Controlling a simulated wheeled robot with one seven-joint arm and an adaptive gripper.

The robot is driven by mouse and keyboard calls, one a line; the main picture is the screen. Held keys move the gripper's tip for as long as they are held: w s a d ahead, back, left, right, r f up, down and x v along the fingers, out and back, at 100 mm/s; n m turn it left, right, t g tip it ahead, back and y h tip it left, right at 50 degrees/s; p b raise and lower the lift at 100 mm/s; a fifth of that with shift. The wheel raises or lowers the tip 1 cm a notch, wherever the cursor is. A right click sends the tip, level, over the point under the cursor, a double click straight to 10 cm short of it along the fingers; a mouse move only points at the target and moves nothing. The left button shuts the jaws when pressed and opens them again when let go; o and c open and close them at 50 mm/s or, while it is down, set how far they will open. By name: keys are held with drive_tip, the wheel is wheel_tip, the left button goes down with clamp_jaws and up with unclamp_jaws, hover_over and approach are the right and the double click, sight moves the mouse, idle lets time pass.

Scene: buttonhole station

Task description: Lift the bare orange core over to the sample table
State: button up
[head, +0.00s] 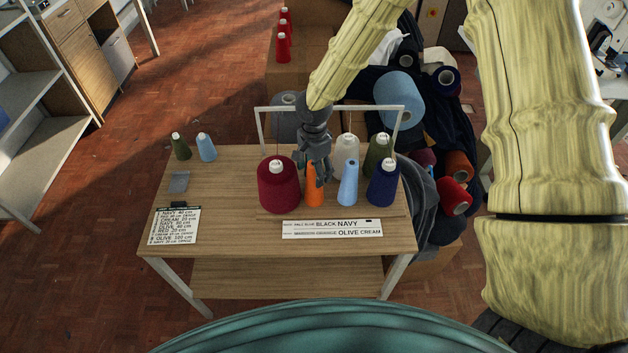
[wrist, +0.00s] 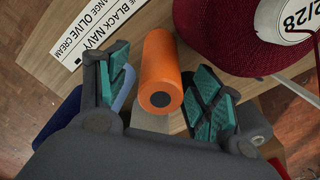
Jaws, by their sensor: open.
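The bare orange core (head: 315,190) stands on the wooden table among the thread cones, between the dark red cone and the light blue one. In the wrist view the orange core (wrist: 161,75) shows its round end with a dark hole, between the two fingers. My gripper (head: 316,172) is over the core in the head view, with its fingers around the core's upper part. In the wrist view my gripper (wrist: 158,100) has its teal-padded fingers spread, with a gap on each side of the core. I cannot tell which table is the sample table.
The dark red cone (head: 278,187) stands close left of the core, the light blue cone (head: 348,184) close right. Navy (head: 383,184), olive (head: 379,155) and cream (head: 346,157) cones crowd the right side. A white frame (head: 330,108) rises behind. The wooden table (head: 233,195) is clear left of centre.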

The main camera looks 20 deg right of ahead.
drive_tip(key=shift+f, duration=0.8)
drive_tip(key=c, duration=1)
drive_tip(key=shift+o, duration=0.2)
drive_tip(key=shift+r, duration=0.15)
